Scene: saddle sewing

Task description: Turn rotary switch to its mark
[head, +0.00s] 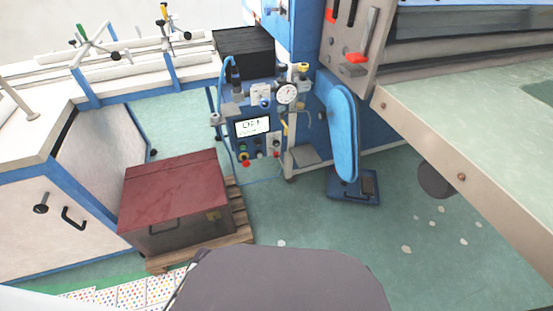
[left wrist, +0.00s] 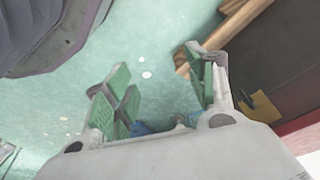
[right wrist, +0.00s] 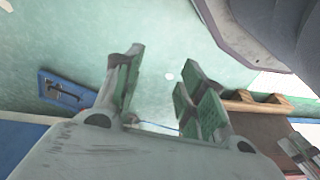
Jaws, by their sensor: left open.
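A blue control box (head: 250,128) with a lit display (head: 252,126) stands at the centre back of the head view. Small knobs and buttons (head: 245,155) sit below its display, including red and yellow ones. They are too small to tell which is the rotary switch or where its mark is. My left gripper (left wrist: 158,68) shows in the left wrist view, open and empty above the floor. My right gripper (right wrist: 160,62) shows in the right wrist view, also with its fingers apart and nothing between them. Neither gripper shows in the head view.
A dark red-topped box (head: 175,185) on a wooden pallet (head: 240,225) stands left in front of the control box. A blue padded post (head: 343,130) stands to its right. A large machine table (head: 480,120) fills the right, a white cabinet (head: 65,190) the left. Open floor (head: 310,220) lies between.

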